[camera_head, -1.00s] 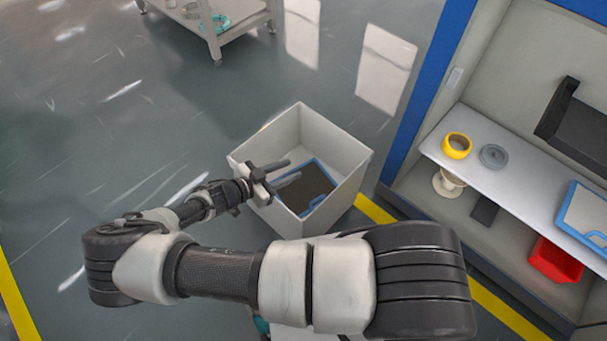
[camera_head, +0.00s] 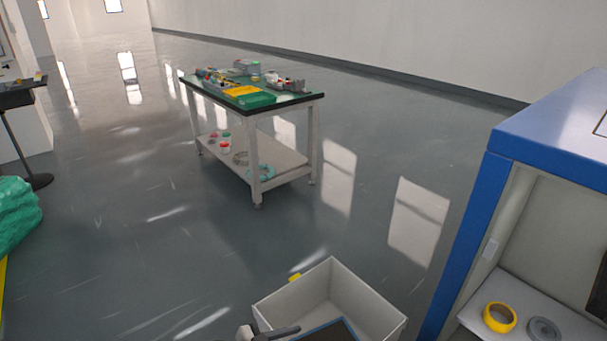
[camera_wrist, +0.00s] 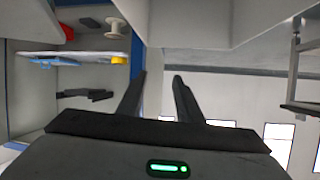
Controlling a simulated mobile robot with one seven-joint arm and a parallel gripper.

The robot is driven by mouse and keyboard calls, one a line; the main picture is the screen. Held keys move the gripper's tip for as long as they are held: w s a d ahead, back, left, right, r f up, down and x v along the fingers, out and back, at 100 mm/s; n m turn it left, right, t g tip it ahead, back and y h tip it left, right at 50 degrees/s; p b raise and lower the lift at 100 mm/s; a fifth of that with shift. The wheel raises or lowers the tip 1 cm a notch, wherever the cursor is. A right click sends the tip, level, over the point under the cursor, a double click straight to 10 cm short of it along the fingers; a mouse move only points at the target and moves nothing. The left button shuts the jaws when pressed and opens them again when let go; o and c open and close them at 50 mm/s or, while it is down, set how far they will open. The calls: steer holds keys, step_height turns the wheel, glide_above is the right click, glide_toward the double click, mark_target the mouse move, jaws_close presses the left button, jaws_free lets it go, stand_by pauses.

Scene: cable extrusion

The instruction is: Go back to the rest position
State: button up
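My gripper (camera_head: 268,332) shows only in part at the bottom edge of the head view, by the near left rim of a white bin (camera_head: 372,302). In the wrist view, its two dark fingers (camera_wrist: 160,75) stand apart with nothing between them, so it is open and empty. A dark, blue-edged item (camera_head: 330,332) lies in the bin, cut off by the frame's bottom edge. Most of my arm is out of the head view.
A blue-framed shelf unit (camera_head: 472,215) stands at the right, with yellow tape (camera_head: 499,318) and a grey ring (camera_head: 544,330) on its shelf. A cluttered workbench (camera_head: 315,135) stands further back. A green heap (camera_head: 14,215) lies at far left. Open floor lies between.

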steer(key=s+d+r+n+g+y, duration=0.25)
steer(key=r+y, duration=0.25)
steer(key=r, duration=0.9)
steer(key=s+d+r+n+g+y, duration=0.2)
steer(key=r+g+y, duration=0.25)
steer(key=r, duration=0.85)
steer(key=s+d+r+n+t+y, duration=0.1)
steer(key=s+d+r+n+t, duration=0.35)
steer(key=r, duration=0.45)
steer(key=s+d+r+n+t+y, duration=0.1)
steer(key=s+d+r+n+t, duration=0.1)
steer(key=s+d+r+n, duration=0.4)
step_height(320, 180, up, 27)
steer(key=a+m+p, duration=0.1)
steer(key=p, duration=2.4)
steer(key=shift+s+r+m, duration=0.2)
steer(key=shift+s+m, duration=0.2)
steer(key=shift+s, duration=0.05)
steer(key=shift+a, duration=0.1)
